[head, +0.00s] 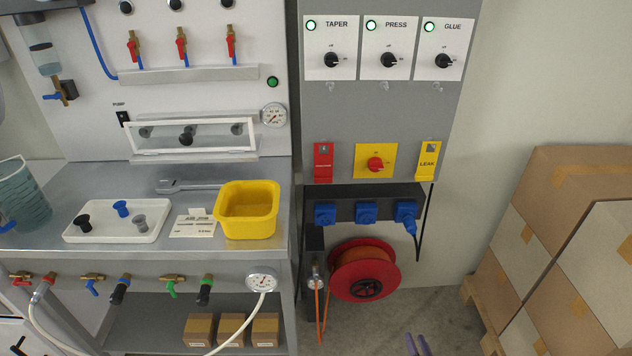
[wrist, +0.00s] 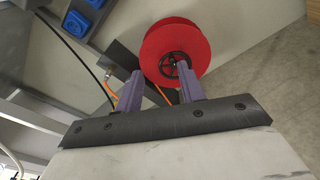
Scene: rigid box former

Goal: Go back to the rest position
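My gripper (wrist: 161,90) shows in the wrist view with its two purple fingers apart and nothing between them. In the head view only its fingertips (head: 417,345) show at the bottom edge, right of centre, over the floor. The rest of my arm is out of the head view. Beyond the fingers in the wrist view is a red hose reel (wrist: 183,48), clear of the fingertips as far as I can tell. The same reel hangs below the grey panel in the head view (head: 389,284).
A steel bench (head: 120,238) with a yellow bin (head: 247,224) and a white tray (head: 78,233) stands at the left. Stacked cartons (head: 560,225) on a pallet stand at the right. A grey switch panel (head: 340,110) is at the centre. Floor between bench and cartons looks clear.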

